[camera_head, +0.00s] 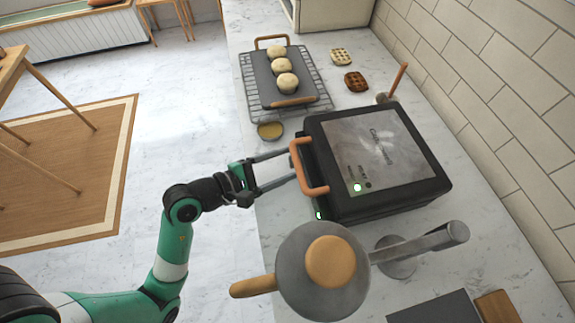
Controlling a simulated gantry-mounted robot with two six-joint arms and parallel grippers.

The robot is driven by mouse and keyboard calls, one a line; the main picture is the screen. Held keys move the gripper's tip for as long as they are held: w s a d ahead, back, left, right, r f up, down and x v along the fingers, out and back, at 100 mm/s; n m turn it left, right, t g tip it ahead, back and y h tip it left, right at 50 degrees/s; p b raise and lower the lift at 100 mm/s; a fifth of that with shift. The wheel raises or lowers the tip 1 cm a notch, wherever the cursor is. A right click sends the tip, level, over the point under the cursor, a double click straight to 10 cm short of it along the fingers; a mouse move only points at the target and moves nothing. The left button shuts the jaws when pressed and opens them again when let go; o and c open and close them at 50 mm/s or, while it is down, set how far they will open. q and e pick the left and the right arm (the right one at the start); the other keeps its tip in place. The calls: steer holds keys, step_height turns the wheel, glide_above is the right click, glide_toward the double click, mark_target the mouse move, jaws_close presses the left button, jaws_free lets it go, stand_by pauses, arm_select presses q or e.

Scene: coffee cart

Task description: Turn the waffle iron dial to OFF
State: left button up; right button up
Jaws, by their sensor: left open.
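The black waffle iron (436,188) sits shut on the marble counter, with a grey top plate and a copper-coloured handle (312,189) on its left side. A green light (357,187) glows on the lid beside a small dark spot, and another green light (319,215) glows low on the left side. I cannot make out the dial or its setting; much of that side is hidden by the handle and my gripper. My left gripper (290,168) is open, its two fingers apart and reaching to the handle area; I cannot tell whether they touch anything. My right gripper is not in view.
A cooling rack (246,88) holds a tray with several dough balls. A small bowl (271,131) and two waffles (356,81) lie near it. A tiled wall bounds the right.

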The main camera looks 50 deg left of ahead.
arm_select(q)
steer(key=shift+w+d+f, duration=0.1)
steer(key=shift+w+f, duration=0.05)
steer(key=shift+w, duration=0.5)
jaws_close()
